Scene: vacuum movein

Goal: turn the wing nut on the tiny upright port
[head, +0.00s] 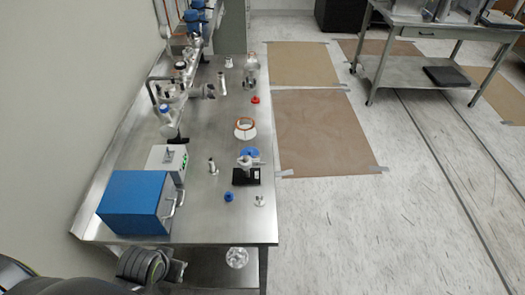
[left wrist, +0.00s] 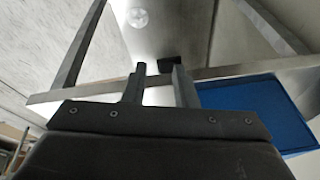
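Small upright metal fittings stand on the steel bench (head: 200,215). One (head: 212,166) is behind the blue box, and another (head: 260,201) is near the bench's front right corner. I cannot tell at this size which is the port, and no wing nut can be made out. My left gripper (left wrist: 160,75) shows in the left wrist view with its two fingers apart and nothing between them. In the head view my left arm is at the bottom left, in front of the bench's near edge and away from the fittings. My right gripper is not in view.
A blue box (head: 134,203) fills the bench's near left corner and also shows in the left wrist view (left wrist: 255,112). A black-based stand (head: 246,177), a blue cap (head: 228,197) and a copper-coloured ring (head: 245,128) are on the bench. Glassware (head: 237,257) sits on the shelf below.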

